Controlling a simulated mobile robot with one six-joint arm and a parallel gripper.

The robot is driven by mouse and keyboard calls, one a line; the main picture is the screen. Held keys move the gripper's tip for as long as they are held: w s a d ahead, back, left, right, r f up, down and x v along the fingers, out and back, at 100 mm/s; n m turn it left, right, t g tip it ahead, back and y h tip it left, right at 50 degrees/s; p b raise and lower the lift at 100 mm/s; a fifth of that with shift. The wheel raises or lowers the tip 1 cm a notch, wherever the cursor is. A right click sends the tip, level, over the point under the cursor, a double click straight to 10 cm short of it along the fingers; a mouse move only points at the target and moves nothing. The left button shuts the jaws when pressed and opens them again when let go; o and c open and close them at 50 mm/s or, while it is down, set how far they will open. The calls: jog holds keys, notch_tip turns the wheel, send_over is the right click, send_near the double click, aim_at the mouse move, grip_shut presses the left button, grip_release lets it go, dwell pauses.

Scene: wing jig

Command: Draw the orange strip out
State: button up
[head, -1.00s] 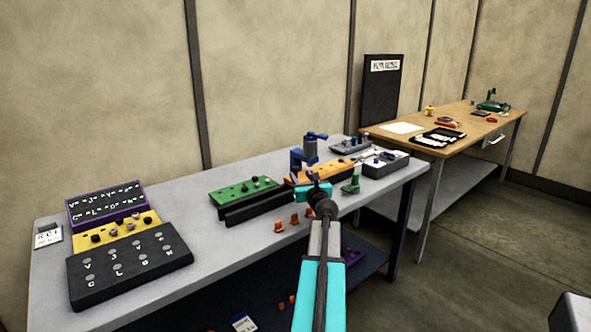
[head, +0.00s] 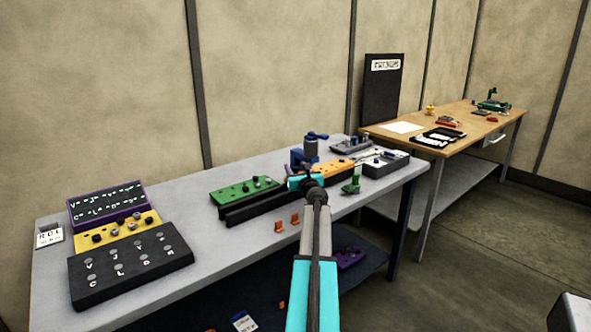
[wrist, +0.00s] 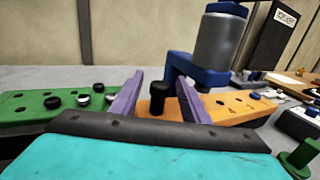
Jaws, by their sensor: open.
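The orange strip (head: 340,170) lies at the right end of a black rail (head: 262,207) on the grey bench, in line with a green strip (head: 244,190). In the wrist view the orange strip (wrist: 222,108) has a black peg (wrist: 160,97) standing near its left end and small holes to the right. My gripper (head: 294,174) is over the strip's left end. In the wrist view my gripper (wrist: 160,79) is open, its two purple fingers on either side of the peg, apart from it. The fingers and black palm hide the strip's near left part.
A blue clamp with a grey cylinder (wrist: 217,45) stands close behind the orange strip. A green stand (head: 351,184) and a grey tray (head: 386,162) are to the right. Small orange clips (head: 279,226) stand in front. Bare bench lies left of the green strip.

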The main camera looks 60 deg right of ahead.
jog(key=shift+w+d, duration=0.1)
grip_shut()
dwell(0.3)
